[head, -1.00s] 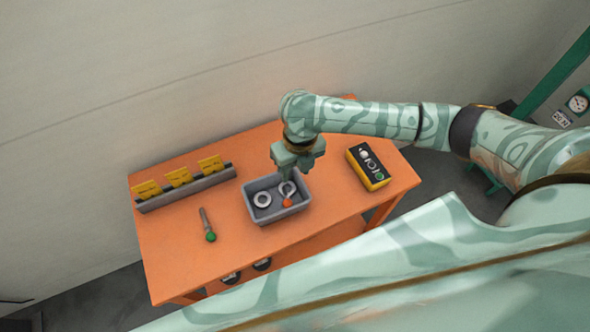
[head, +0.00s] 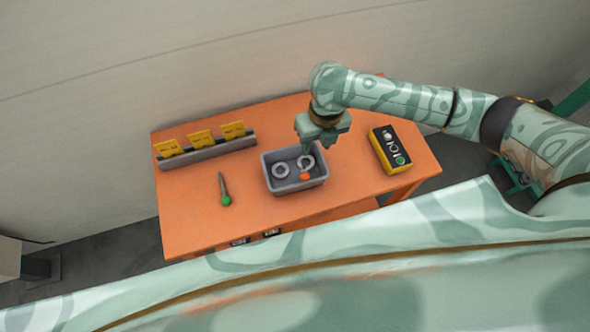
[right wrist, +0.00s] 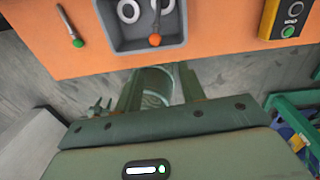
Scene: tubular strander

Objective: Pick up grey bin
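The grey bin (head: 317,183) stands upright on the orange table and holds two pale rings and an orange-tipped item. It also shows at the top of the right wrist view (right wrist: 150,48). My right gripper (head: 307,149) points down at the bin's far side in the head view. Its two fingers (right wrist: 160,75) are apart in the right wrist view, with nothing between them but background. I cannot tell whether a finger touches the rim. My left gripper is not in view.
On the orange table (head: 240,228), a rack with yellow cards (head: 207,148) stands at the back left. A green-ended tool (head: 225,190) lies left of the bin. A yellow and black button box (head: 389,150) lies to its right. A pale wall rises behind.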

